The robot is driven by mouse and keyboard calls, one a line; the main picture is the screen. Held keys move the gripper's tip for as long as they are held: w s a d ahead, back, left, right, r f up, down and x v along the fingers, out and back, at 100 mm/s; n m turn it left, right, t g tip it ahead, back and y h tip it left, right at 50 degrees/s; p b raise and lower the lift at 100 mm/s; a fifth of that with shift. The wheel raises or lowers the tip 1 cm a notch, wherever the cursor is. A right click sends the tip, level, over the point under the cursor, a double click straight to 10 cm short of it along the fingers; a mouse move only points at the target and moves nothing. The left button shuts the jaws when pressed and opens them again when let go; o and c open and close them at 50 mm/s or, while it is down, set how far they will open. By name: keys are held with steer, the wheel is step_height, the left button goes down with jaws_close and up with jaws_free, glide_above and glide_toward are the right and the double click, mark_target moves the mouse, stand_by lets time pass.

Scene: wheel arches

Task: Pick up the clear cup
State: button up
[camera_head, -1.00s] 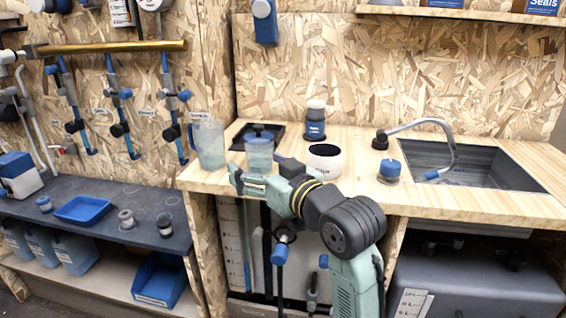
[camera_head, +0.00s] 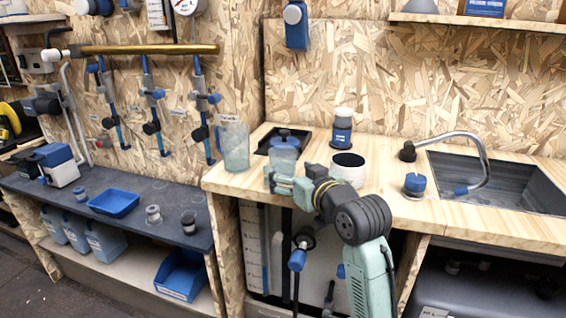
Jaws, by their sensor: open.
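The clear cup (camera_head: 284,158) is a translucent, bluish cup standing upright on the wooden counter (camera_head: 244,184), in front of a black square tray. My gripper (camera_head: 271,180) is open and empty at the counter's front edge. In the picture it is just below and slightly left of the cup, and it overlaps the cup's lower part. The cup's base is hidden behind it. I cannot tell whether they touch.
A clear pitcher (camera_head: 235,150) stands close left of the cup. Behind is the black tray (camera_head: 262,147). To the right are a white bowl (camera_head: 348,172), a blue-labelled jar (camera_head: 342,134), a blue candle-like jar (camera_head: 415,186) and a sink (camera_head: 500,180).

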steer(key=shift+x, duration=0.95)
steer(key=shift+d, duration=0.1)
steer(key=c, duration=1.3)
steer(key=shift+r, duration=0.25)
steer(key=shift+r, duration=1.6)
steer(key=shift+s+a+r+b, duration=0.2)
steer(key=shift+s+a+b, duration=0.75)
steer(key=shift+s, duration=1.4)
steer(key=shift+s+a+r+b, duration=0.3)
steer(key=shift+s+a, duration=1.15)
steer(key=shift+s, duration=0.9)
steer(key=shift+s+a+r+b, duration=0.15)
steer(key=shift+s+a+b, duration=0.8)
steer(key=shift+s, duration=1.45)
steer(key=shift+s+a, duration=0.1)
steer(key=shift+a, duration=0.2)
